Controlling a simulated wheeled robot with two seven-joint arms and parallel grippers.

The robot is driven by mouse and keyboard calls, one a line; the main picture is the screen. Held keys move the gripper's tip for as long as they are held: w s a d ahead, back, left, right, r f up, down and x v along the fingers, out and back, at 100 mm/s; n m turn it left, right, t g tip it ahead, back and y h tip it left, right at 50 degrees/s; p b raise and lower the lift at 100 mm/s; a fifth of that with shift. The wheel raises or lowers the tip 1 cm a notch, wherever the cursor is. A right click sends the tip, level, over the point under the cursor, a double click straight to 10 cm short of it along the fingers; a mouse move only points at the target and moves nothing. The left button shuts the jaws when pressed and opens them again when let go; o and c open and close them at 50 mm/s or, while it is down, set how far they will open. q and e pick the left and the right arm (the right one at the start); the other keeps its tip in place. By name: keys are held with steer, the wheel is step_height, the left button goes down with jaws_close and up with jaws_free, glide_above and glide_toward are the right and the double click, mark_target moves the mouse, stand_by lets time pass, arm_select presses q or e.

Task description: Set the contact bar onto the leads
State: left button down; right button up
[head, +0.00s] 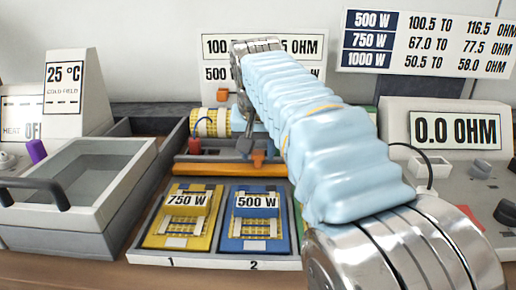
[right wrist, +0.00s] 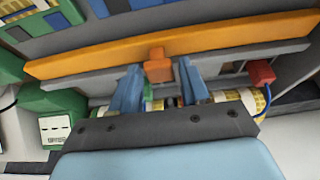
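A long orange bar (head: 230,170), which looks like the contact bar, lies level behind the tray of heater cards. It crosses the right wrist view (right wrist: 170,42), with a small orange block (right wrist: 159,66) at its middle. My right gripper (right wrist: 159,64) is open, with one blue-grey finger on each side of that block and a gap beside it. In the head view the right gripper (head: 252,152) is partly hidden by its own arm. A red lead block (right wrist: 262,73) with a blue wire sits near a yellow-white printed roll (head: 208,122). My left gripper is out of view.
A tray (head: 135,255) in front holds a yellow 750 W card (head: 182,242) and a blue 500 W card (head: 240,243). An open grey basin (head: 55,215) stands left. A meter (head: 455,130) reading 0.0 OHM stands right. My right arm covers the centre right.

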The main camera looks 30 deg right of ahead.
mark_target(257, 187)
jaws_close()
steer(key=shift+s+a, duration=0.25)
steer(key=shift+s+a+b, duration=0.35)
steer(key=shift+s+a, duration=0.1)
steer(key=shift+s, duration=0.35)
steer(key=shift+s+a+b, duration=0.35)
steer(key=shift+s+a, duration=0.1)
steer(key=shift+s, duration=0.3)
steer(key=shift+f, duration=0.1)
steer(key=shift+o, duration=1.1)
jaws_free()
steer(key=shift+s+a, duration=0.1)
steer(key=shift+s, duration=0.1)
steer(key=shift+o, duration=0.4)
steer(key=shift+w, duration=0.1)
